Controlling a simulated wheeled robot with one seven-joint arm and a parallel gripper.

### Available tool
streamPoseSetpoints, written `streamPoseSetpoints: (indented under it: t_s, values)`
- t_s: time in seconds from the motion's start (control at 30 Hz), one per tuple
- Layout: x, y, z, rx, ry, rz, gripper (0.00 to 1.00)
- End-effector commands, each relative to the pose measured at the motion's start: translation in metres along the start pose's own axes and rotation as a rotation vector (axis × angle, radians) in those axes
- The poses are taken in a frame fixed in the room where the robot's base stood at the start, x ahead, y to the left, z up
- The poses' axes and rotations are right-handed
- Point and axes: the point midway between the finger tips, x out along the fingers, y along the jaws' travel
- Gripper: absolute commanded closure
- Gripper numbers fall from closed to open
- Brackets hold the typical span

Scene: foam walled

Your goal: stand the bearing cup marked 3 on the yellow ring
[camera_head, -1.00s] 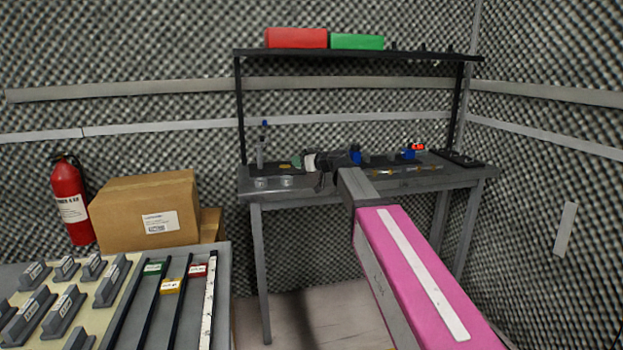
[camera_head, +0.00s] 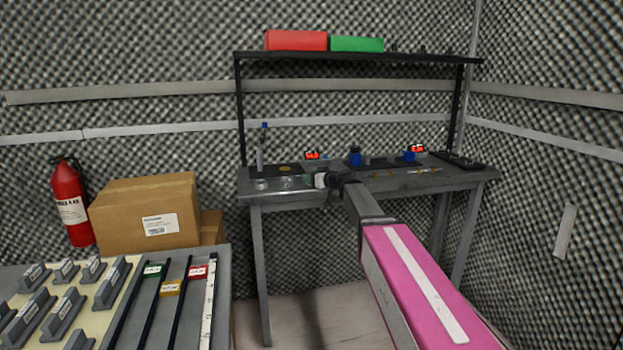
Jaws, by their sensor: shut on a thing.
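The yellow ring (camera_head: 286,168) lies flat on a dark mat at the left of the far bench. My gripper (camera_head: 310,181) is at the bench's front edge, in front of and to the right of the ring. It is shut on a small greenish thing (camera_head: 307,181), which looks like a bearing cup; its mark is too small to read and the fingers partly hide it. Two pale round cups, a left one (camera_head: 261,184) and a right one (camera_head: 287,183), stand near the front left edge of the bench, their marks unreadable.
A thin upright post with a blue top (camera_head: 261,150) stands left of the ring. A red-lit display (camera_head: 312,156) and a blue device (camera_head: 355,157) stand behind my gripper. A shelf (camera_head: 355,56) spans above. A nearer table (camera_head: 222,300) holds grey blocks at left.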

Motion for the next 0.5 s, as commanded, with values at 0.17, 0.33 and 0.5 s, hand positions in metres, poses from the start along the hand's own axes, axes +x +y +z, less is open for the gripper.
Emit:
streamPoseSetpoints:
  t_s: [0.17, 0.33, 0.5]
  values:
    - [0.0, 0.0, -0.0003, -0.001, 0.0, 0.0, 0.91]
    - [0.0, -0.0001, 0.0001, 0.0, 0.0, 0.0, 0.3]
    - [0.0, -0.0001, 0.0001, 0.0, 0.0, 0.0, 0.3]
